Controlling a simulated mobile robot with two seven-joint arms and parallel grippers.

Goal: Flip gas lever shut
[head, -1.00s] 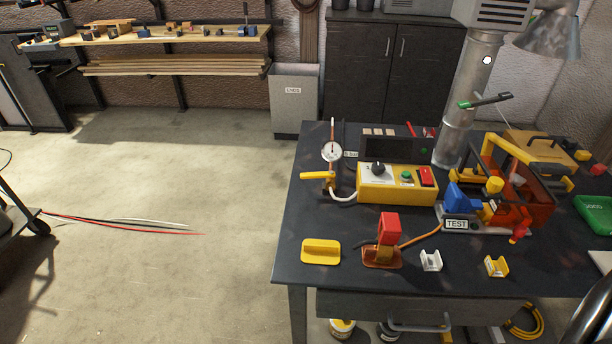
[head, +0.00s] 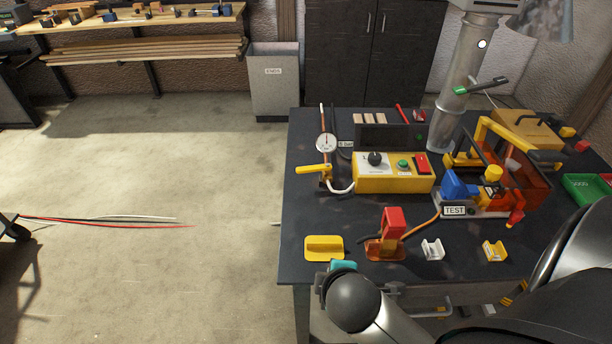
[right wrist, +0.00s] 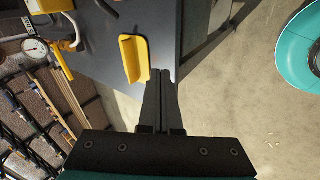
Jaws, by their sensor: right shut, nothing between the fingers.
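The gas lever (head: 313,170) is a yellow handle on an upright pipe at the left side of the bench. It sticks out sideways to the left, across the pipe. A round white gauge (head: 326,143) sits on the pipe above it, and the gauge also shows at the left of the right wrist view (right wrist: 35,47). My right gripper (right wrist: 161,73) is shut and empty in the right wrist view, near the bench's edge beside the yellow ridged block, apart from the lever. In the head view my right arm covers its fingers. My left gripper is not in view.
The yellow ridged block (head: 324,248) lies at the bench's front left corner. To its right are a red-topped lever stand (head: 391,222) and a white clip (head: 432,249). A yellow control box (head: 394,181) stands right of the lever.

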